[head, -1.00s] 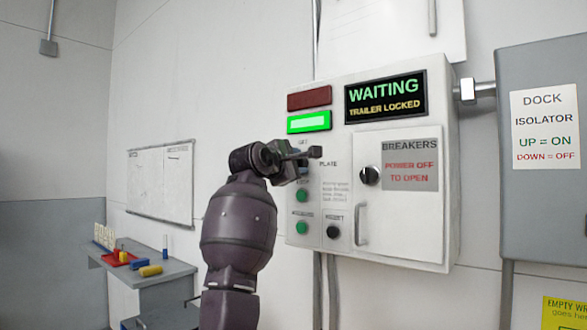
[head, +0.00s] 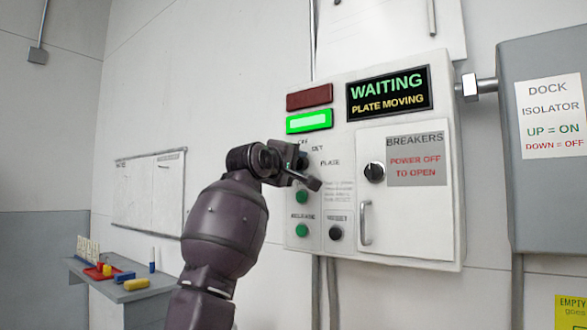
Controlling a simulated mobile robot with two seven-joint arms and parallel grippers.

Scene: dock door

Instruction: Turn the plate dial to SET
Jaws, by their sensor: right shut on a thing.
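The control box (head: 341,110) hangs on the wall with a plate section labelled PLATE (head: 330,162); the words OFF and SET show above it. My right gripper (head: 304,166) is at this section, shut on the plate dial, which it mostly hides, so I cannot read where the dial points. The gripper is tilted, one finger reaching down to the right. The display (head: 388,93) reads WAITING and PLATE MOVING. The green lamp (head: 309,121) is lit; the red one (head: 310,97) above it is dark. My left gripper is not in view.
Green buttons (head: 302,230) and a black button (head: 335,233) sit below the dial. The breaker door (head: 408,220), with a black knob (head: 374,172) and handle, is shut. A grey isolator box (head: 545,200) stands right. A bench (head: 125,289) with small coloured items is lower left.

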